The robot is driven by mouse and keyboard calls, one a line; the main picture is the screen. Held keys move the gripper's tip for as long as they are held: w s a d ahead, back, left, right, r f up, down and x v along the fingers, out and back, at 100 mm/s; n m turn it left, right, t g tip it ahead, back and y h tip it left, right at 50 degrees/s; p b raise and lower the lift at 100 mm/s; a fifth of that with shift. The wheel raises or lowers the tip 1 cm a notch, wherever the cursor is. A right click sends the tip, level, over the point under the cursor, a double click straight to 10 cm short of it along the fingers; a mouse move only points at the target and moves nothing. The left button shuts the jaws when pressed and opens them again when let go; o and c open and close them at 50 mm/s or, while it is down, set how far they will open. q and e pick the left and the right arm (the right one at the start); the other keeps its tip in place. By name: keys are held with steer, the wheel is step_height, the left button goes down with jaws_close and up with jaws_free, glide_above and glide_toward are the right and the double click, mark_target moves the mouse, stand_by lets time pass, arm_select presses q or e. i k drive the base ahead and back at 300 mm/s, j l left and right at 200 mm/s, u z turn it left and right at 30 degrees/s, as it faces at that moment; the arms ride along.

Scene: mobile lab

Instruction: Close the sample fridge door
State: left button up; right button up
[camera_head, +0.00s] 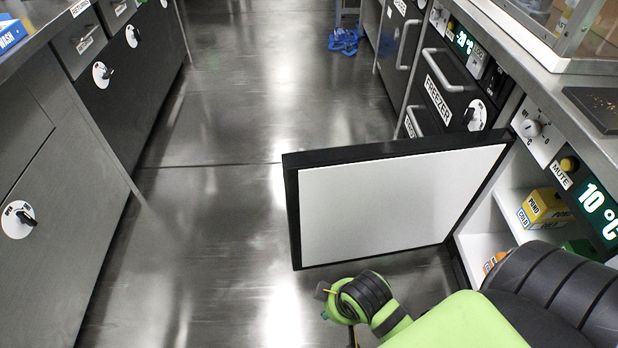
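The sample fridge door (400,200) stands wide open, swung out into the aisle. It is a white panel with a black edge, joined to the cabinet at its right end. The fridge interior (497,218) shows white shelves holding a yellow box (543,205) and other items. A green 10 °C display (597,203) is above. My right arm reaches in from the lower right, its wrist low in front of the door's lower edge. Only small dark parts of my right gripper (326,291) show; its fingers are not clear. I cannot tell whether it touches the door. My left gripper is out of view.
A freezer (440,95) with handles stands beyond the fridge on the right. Grey cabinets (45,200) with round dials line the left. The metal floor (215,220) between is clear, with a blue object (344,40) far down the aisle.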

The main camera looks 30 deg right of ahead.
mark_target(355, 202)
steer(key=i+j+u, duration=0.4)
steer(key=i+u, duration=0.2)
steer(key=i, duration=0.15)
steer(key=i+l+z, duration=0.25)
steer(key=i+z, duration=0.7)
steer(key=i, duration=0.2)
steer(key=i+j+z, duration=0.15)
steer(key=i+z, duration=0.45)
steer(key=z, duration=0.25)
steer(key=i+j+z, duration=0.1)
steer(key=z, duration=0.25)
steer(key=i+j+z, duration=0.1)
steer(key=i+z, duration=0.15)
steer(key=z, duration=0.15)
steer(key=i+j+z, duration=0.1)
steer(key=z, duration=2.15)
